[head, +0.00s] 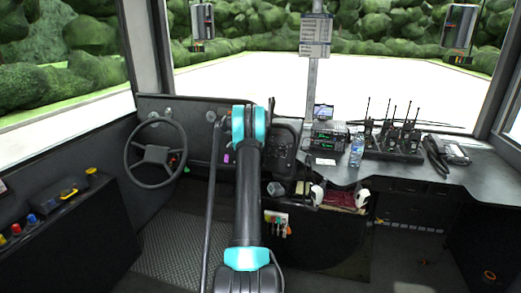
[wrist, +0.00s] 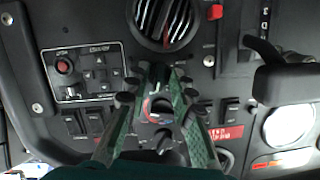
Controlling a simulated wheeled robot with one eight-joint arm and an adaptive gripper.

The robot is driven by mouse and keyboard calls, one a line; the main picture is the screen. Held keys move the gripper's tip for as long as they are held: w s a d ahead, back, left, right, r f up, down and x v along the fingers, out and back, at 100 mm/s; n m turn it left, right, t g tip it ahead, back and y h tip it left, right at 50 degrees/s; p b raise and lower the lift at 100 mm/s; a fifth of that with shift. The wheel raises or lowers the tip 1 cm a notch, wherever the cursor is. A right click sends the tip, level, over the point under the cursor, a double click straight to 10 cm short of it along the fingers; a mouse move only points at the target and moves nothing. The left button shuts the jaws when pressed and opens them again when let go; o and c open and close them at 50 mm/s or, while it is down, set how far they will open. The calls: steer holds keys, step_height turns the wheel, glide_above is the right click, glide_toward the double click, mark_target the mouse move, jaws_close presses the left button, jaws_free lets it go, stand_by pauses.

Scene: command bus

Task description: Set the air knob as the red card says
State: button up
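In the wrist view my gripper (wrist: 160,72) reaches over the dashboard, its two green fingers apart on either side of a round knob with a coloured arc (wrist: 157,106). Red shows on the left of this arc. I cannot tell whether the fingers touch the knob. A second dark knob (wrist: 163,140) sits just below it, between the fingers. Small red labels with pale writing (wrist: 228,132) lie to the right, too small to read. I cannot tell which red item is the card. In the head view my arm hides the gripper and knob.
A round air vent (wrist: 168,18) is above the knob. A red-button panel (wrist: 88,73) is on the left, and a dark lever (wrist: 283,78) sticks out on the right. The steering wheel (head: 154,153) stands left of my arm. Radios (head: 394,143) and a bottle (head: 357,150) stand right.

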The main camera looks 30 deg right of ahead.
steer(key=shift+r, duration=0.1)
steer(key=v, duration=1.2)
stand_by(0.5)
steer(key=s+a+r+n+y, duration=0.15)
steer(key=s+a, duration=0.35)
steer(key=a, duration=0.5)
steer(key=s+a+r+n+g+y, duration=0.15)
steer(key=s+a, duration=0.35)
steer(key=a, duration=0.5)
steer(key=s+a+r+n+t+y, duration=0.1)
steer(key=s+a+r+n, duration=0.3)
steer(key=a, duration=0.6)
steer(key=s+a+f+n+g+y, duration=0.1)
steer(key=s+a+f+n, duration=0.1)
steer(key=s+a, duration=0.5)
steer(key=s+a+f+n+g+y, duration=0.1)
steer(key=s+a+f, duration=0.3)
steer(key=s, duration=0.9)
steer(key=s+a+f+n+g+y, duration=0.1)
steer(key=s+a+f, duration=0.3)
steer(key=s+a, duration=0.5)
steer(key=shift+s+a+f+n+y, duration=0.1)
steer(key=shift+s+a+n+y, duration=0.15)
steer(key=shift+s+n, duration=0.2)
steer(key=shift+s+a+n+y, duration=0.15)
steer(key=shift+s+n+y, duration=0.15)
steer(key=shift+s, duration=0.2)
